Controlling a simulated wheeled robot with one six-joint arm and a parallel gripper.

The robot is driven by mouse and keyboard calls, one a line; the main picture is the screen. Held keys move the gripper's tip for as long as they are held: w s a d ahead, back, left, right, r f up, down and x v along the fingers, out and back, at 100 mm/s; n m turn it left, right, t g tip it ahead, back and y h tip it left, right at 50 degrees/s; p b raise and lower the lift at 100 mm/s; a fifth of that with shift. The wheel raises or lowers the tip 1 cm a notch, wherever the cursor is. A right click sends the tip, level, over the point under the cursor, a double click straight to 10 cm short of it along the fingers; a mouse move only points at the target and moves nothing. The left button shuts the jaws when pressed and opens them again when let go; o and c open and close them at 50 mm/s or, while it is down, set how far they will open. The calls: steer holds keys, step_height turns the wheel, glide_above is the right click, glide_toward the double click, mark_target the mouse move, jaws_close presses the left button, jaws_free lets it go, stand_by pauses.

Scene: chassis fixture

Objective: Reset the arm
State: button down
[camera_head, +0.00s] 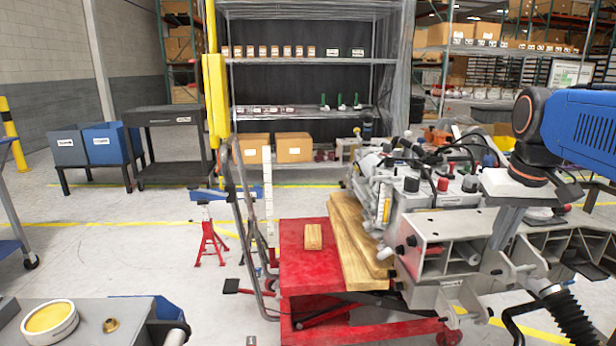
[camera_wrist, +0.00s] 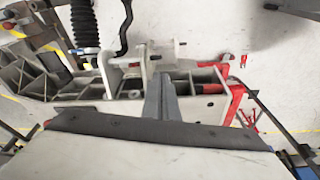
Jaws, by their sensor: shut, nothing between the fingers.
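My gripper (camera_head: 499,243) hangs below my blue and black arm at the right of the head view, pointing down. Its grey fingers are together with nothing between them. In the wrist view it shows as a narrow grey wedge (camera_wrist: 159,78) in the middle. Behind and below it is the grey metal chassis fixture (camera_head: 440,238), with ribs, brackets and a black ribbed bellows (camera_head: 568,312). The chassis also fills the upper left of the wrist view (camera_wrist: 80,88). I cannot tell whether the fingertips touch the chassis.
A red cart (camera_head: 300,250) beside the chassis carries wooden blocks (camera_head: 352,240). A grey table (camera_head: 85,325) with a round yellow-topped part (camera_head: 49,317) is at the lower left. Shelving (camera_head: 310,60) stands behind. The floor (camera_head: 130,260) at left is mostly clear.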

steer(key=s+a+f+n+t, duration=0.1)
steer(key=s+a+f, duration=0.4)
steer(key=f, duration=0.3)
steer(key=s+a+f+n+t, duration=0.1)
steer(key=s+a+f, duration=0.4)
steer(key=s+f, duration=0.2)
steer(key=shift+f+y, duration=0.4)
steer(key=shift+f, duration=0.35)
